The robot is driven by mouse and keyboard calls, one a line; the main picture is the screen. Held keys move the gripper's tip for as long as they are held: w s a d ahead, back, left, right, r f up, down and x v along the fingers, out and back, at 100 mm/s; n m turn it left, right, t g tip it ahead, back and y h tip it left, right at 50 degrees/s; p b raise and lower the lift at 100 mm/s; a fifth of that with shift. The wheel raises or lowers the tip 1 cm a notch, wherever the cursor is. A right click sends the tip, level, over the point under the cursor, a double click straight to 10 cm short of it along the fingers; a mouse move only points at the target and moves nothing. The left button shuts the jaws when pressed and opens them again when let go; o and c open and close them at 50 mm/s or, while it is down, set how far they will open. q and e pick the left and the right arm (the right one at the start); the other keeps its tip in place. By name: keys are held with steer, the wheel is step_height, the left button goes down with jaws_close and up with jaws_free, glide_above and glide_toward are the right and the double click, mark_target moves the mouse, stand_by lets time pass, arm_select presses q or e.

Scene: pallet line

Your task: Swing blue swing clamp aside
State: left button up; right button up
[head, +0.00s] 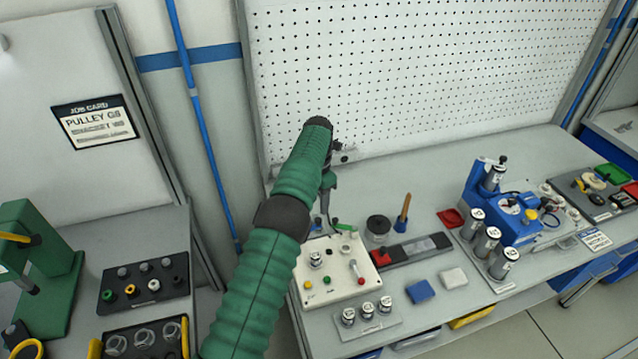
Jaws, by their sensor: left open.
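My left arm (265,270) is green and comes up from the bottom of the head view, bending down at the wrist. My left gripper (326,212) hangs over the back of a white fixture plate (340,292). It is open, and its fingers are small and partly hidden by the arm. I cannot make out a blue swing clamp for certain. A blue fixture (510,212) with a round white-and-blue seat and a yellow knob (531,214) stands on the bench at the right, well apart from the gripper. My right gripper is not in view.
The white plate carries small coloured knobs. Beside it are a black round part (378,225), a wooden-handled tool (404,210), a blue block (419,291) and a white block (453,278). Labelled cylinders (487,241) stand before the blue fixture. A pegboard (420,75) closes the back.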

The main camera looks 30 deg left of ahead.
arm_select(q)
step_height(320, 180, up, 11)
steer(key=p, duration=0.4)
steer(key=shift+f, duration=0.2)
steer(key=shift+w+f, duration=0.1)
steer(key=shift+w, duration=0.05)
steer(key=s+d+f+m+t+b, duration=0.1)
steer(key=s+d+f+m+b, duration=0.1)
steer(key=s+d+m, duration=0.4)
steer(key=s+d+f+m+b, duration=0.2)
steer(key=s+d+f+m, duration=0.3)
steer(key=s+m, duration=0.8)
steer(key=s+d+f+m+t+b, duration=0.1)
steer(key=s+d+f+m+b, duration=0.1)
steer(key=s+d+f+m, duration=0.2)
steer(key=s+d+m, duration=0.3)
steer(key=s+m, duration=0.3)
steer(key=m, duration=0.2)
steer(key=shift+s+d+f+t, duration=0.2)
steer(key=shift+d+t, duration=0.1)
steer(key=shift+d, duration=0.1)
